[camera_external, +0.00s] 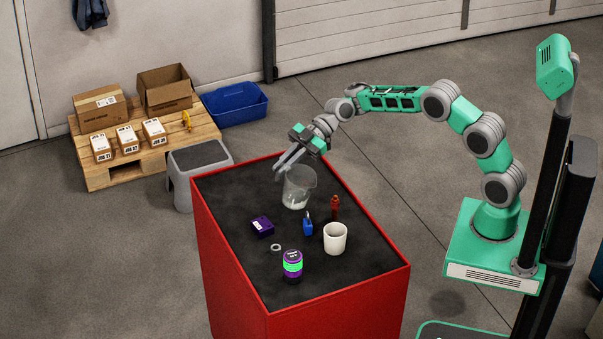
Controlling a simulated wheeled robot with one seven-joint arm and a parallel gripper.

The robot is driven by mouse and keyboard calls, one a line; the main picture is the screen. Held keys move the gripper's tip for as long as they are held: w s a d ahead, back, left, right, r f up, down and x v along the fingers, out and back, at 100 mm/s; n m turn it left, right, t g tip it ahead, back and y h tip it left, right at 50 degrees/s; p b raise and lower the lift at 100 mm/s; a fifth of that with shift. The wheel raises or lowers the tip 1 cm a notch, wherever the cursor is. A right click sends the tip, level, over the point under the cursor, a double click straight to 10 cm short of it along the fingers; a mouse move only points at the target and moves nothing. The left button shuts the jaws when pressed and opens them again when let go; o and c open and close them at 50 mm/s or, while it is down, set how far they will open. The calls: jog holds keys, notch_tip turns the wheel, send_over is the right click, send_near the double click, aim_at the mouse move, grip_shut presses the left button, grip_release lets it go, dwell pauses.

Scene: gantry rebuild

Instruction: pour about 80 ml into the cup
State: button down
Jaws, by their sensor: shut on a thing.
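A clear beaker (299,190) with a little whitish content at its bottom stands at the far part of the black table top, or just above it; I cannot tell which. It looks close to upright. My gripper (284,168) reaches down to the beaker's upper left rim and is shut on it. The fingers partly overlap the rim. A white cup (335,238) stands upright near the table's right edge, apart from the beaker and nearer the camera. The inside of the cup shows only in part, and I cannot see any liquid in it.
On the red cabinet's black top (347,284) are a blue padlock (308,224), a small red item (335,206), a purple box (262,227), a grey ring (276,247) and a dark jar with a green band (292,264). A grey step stool (198,165) stands beside the cabinet.

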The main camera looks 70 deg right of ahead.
jog(key=shift+w+d+f+m+g, duration=0.25)
jog(key=shift+w+f+m+g, duration=0.45)
jog(key=shift+w+f+m, duration=0.4)
jog(key=shift+f, duration=0.1)
dwell(1.9)
